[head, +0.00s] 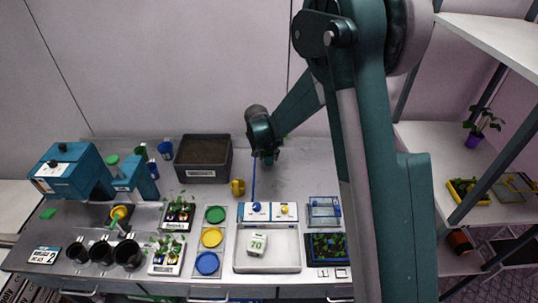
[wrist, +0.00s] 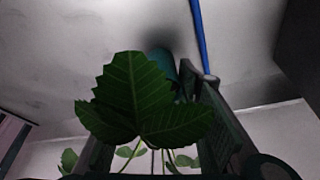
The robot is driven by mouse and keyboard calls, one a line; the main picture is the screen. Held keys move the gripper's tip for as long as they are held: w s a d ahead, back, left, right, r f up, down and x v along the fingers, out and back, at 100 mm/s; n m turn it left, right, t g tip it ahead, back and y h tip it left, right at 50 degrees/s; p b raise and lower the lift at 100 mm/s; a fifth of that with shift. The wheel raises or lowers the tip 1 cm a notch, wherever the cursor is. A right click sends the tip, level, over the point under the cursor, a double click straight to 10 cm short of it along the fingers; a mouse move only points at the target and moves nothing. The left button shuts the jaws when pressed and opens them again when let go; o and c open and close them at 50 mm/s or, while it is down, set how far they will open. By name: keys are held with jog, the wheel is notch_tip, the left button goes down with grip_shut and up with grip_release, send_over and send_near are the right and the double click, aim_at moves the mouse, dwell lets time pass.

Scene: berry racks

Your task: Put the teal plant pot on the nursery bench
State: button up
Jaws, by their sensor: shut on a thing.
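My gripper (head: 266,155) hangs over the back middle of the grey bench (head: 300,165) in the head view, above the bench top. It is shut on the teal plant pot (wrist: 163,62), of which a small teal part shows between the fingers in the wrist view. A large green leaf (wrist: 140,105) covers most of the pot there, with smaller leaves and thin stems below. In the head view the pot is mostly hidden by my gripper; only a little green shows beside it. Whether the pot is upright is unclear.
A thin blue rod (head: 253,180) stands just in front of my gripper. A white tray (head: 267,269) is in front. A shelf rack (head: 450,140) stands right. Bare bench lies around the back middle.

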jog(key=shift+f, duration=0.15)
jog(key=o, duration=0.5)
jog(key=shift+c, duration=0.2)
jog(key=o, duration=0.5)
jog(key=shift+c, duration=0.2)
jog(key=v, duration=1.2)
